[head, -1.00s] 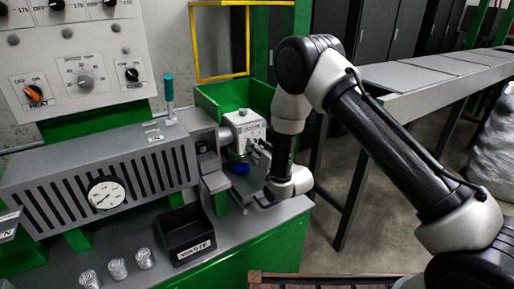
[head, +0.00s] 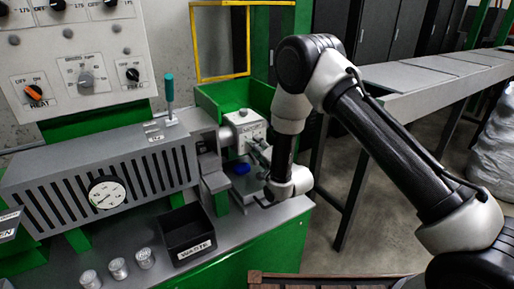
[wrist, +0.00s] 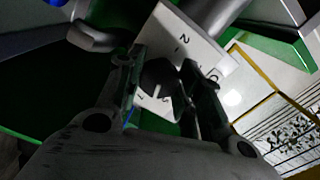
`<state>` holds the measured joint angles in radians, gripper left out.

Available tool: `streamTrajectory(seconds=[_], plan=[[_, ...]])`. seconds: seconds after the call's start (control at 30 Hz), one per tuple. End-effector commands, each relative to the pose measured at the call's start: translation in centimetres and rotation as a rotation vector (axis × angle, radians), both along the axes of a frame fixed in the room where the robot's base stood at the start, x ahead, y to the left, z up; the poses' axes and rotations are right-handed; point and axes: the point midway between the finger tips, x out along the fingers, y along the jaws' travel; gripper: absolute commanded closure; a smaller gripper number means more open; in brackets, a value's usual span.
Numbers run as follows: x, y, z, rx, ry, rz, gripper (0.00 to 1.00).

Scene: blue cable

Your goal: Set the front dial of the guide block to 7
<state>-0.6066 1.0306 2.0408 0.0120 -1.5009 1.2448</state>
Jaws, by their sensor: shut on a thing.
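The white guide block (head: 247,127) stands behind the right end of the grey slotted housing in the head view. In the wrist view its white numbered face (wrist: 178,35) is tilted, with a 2 readable near the top and other marks partly covered. The dark front dial (wrist: 158,74) sits on that face between the two fingers of my gripper (wrist: 160,66). The fingers are shut on the dial, one on each side. My gripper (head: 259,151) reaches the block's front from the right in the head view. The dial's setting cannot be read.
A blue piece (head: 240,168) lies just below the block. The grey housing (head: 95,180) with a gauge is at left. A yellow frame (head: 220,76) rises behind the block.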

Motion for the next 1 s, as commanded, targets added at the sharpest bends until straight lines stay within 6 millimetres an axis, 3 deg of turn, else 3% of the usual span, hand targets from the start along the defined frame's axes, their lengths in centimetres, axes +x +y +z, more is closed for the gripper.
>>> streamTrajectory(seconds=[0.43,1.0], plan=[[0.03,-0.09,0.04,0.229,0.155,-0.002,0.88],[0.02,-0.11,0.01,0.282,0.192,-0.002,0.88]])
